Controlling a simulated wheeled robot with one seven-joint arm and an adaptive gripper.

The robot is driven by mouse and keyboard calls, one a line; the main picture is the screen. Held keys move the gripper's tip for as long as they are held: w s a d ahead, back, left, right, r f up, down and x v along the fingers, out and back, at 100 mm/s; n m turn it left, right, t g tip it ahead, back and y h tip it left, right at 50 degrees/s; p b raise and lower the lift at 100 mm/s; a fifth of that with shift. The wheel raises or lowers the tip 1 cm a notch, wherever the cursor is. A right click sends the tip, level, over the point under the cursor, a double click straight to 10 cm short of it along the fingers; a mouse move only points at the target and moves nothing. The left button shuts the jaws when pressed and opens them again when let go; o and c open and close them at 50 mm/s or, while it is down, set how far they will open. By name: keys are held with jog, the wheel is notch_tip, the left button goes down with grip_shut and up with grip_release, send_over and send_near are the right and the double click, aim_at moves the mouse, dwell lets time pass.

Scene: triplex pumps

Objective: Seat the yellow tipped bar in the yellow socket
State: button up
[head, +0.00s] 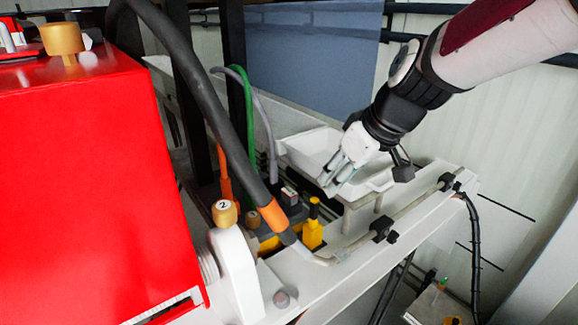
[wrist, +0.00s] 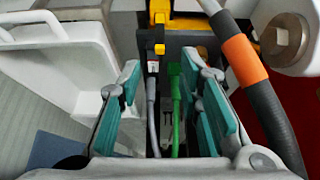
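In the head view a short dark bar with a yellow tip (head: 314,207) stands upright at a yellow block (head: 312,236), which may be the yellow socket. I cannot tell how deep the bar sits. In the wrist view a yellow tip (wrist: 160,48) and yellow housing (wrist: 158,14) show ahead, beyond the fingertips. My gripper (head: 338,178) is above and to the right of the yellow parts in the head view. In the wrist view its teal-padded fingers (wrist: 165,95) are wide apart, with nothing held between them.
A white tray (head: 312,146) is behind my gripper. A thick dark hose with an orange band (head: 273,216) crosses left of the yellow block. Green (wrist: 174,100) and grey (wrist: 152,115) cables run below the fingers. A red housing (head: 90,190) fills the left; a white beam (head: 345,270) runs along the front.

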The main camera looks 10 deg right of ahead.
jog(key=s+a+r+m+h, duration=0.2)
jog(key=s+r+m, duration=0.1)
jog(key=s, duration=1.4)
jog(key=shift+s+a+r+m, duration=0.15)
jog(key=shift+s+m, duration=0.05)
jog(key=shift+m, duration=0.6)
